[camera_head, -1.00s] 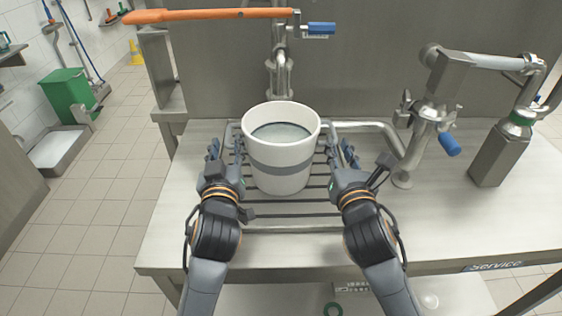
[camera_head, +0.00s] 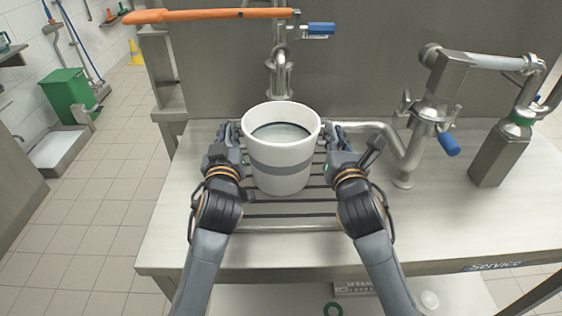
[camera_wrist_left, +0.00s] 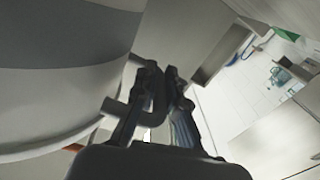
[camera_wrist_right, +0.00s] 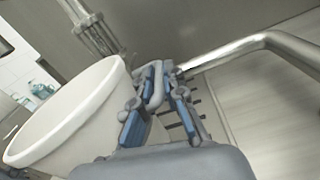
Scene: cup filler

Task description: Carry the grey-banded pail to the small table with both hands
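The white pail (camera_head: 283,150) with a grey band stands upright on a slatted rack on the steel counter, with pale liquid inside. My left gripper (camera_head: 228,132) is at its left side, and my right gripper (camera_head: 335,132) is at its right side. In the left wrist view, the left fingers (camera_wrist_left: 160,80) close around a grey side handle (camera_wrist_left: 158,105) beside the pail wall (camera_wrist_left: 60,75). In the right wrist view, the right fingers (camera_wrist_right: 160,75) close around a matching handle (camera_wrist_right: 155,88) by the pail rim (camera_wrist_right: 65,110). I cannot make out the small table.
A steel pipe (camera_head: 375,128) and a valve with a blue handle (camera_head: 449,145) stand right of the pail. A spout (camera_head: 281,80) and an orange lever (camera_head: 205,15) are behind and above it. The counter's left front (camera_head: 170,225) is bare, with open tiled floor further left.

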